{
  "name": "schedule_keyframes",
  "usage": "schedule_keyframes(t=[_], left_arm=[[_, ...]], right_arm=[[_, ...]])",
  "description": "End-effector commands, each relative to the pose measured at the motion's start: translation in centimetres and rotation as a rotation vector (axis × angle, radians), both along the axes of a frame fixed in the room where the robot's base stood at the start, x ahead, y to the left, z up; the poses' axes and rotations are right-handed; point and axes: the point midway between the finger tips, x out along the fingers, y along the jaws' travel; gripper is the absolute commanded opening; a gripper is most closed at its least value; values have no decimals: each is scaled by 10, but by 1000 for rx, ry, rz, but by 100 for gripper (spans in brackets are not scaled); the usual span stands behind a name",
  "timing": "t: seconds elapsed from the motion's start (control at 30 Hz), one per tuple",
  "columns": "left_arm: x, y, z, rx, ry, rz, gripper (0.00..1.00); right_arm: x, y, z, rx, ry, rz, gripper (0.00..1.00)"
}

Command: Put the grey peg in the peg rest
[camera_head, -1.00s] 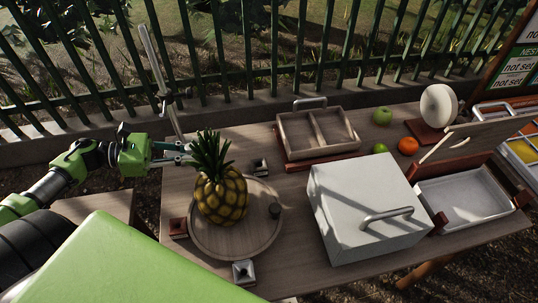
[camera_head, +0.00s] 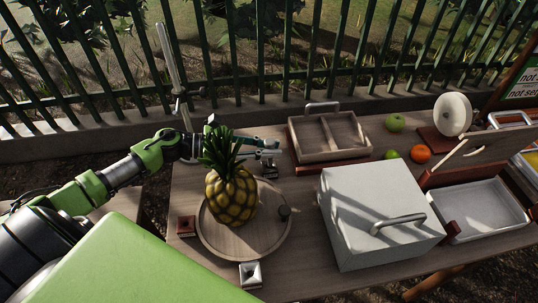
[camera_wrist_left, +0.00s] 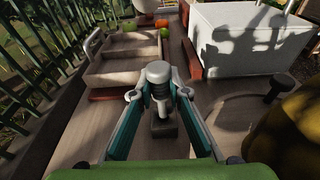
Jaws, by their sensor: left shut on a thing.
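My left gripper (camera_head: 268,148) reaches over the table behind the pineapple and is shut on the grey peg. In the left wrist view the gripper (camera_wrist_left: 159,92) has its fingers on either side of the grey peg (camera_wrist_left: 158,72), which stands about upright with a rounded top. A small dark block (camera_wrist_left: 164,128) lies directly under the peg and looks like the peg rest. I cannot tell whether the peg's lower end is in the block or just above it. In the head view the gripper partly hides the block. My right gripper is not in view.
A pineapple (camera_head: 231,196) stands on a round wooden board (camera_head: 262,240) close to the left arm. A reddish block (camera_head: 186,226) and a pale block (camera_head: 250,274) sit nearby. A divided wooden tray (camera_head: 293,141) and a white box (camera_head: 370,190) stand to the right.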

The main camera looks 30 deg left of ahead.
Motion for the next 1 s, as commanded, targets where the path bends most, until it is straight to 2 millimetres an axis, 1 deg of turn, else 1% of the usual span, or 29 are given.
schedule_keyframes(t=[0.03, 0.1, 0.17, 0.4, 0.57, 0.6, 0.67, 1.0], left_arm=[[0, 0, -12, -2, 2, 1, 0], [0, 0, -23, -3, 3, 0, 0], [0, 0, -28, -2, 1, -1, 0], [-1, 0, -27, -2, 1, -2, 0], [-1, 0, -31, -2, 1, -2, 0], [-1, 0, -32, -1, 1, -2, 18], [-1, 0, -30, -1, 1, -1, 32], [-1, 0, -30, -1, 1, -1, 32]], right_arm=[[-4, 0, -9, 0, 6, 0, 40], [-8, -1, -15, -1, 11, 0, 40], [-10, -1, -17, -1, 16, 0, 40], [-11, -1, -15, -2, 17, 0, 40], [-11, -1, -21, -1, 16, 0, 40], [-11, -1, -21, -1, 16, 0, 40], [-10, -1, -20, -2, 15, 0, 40], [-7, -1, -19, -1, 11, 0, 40]])
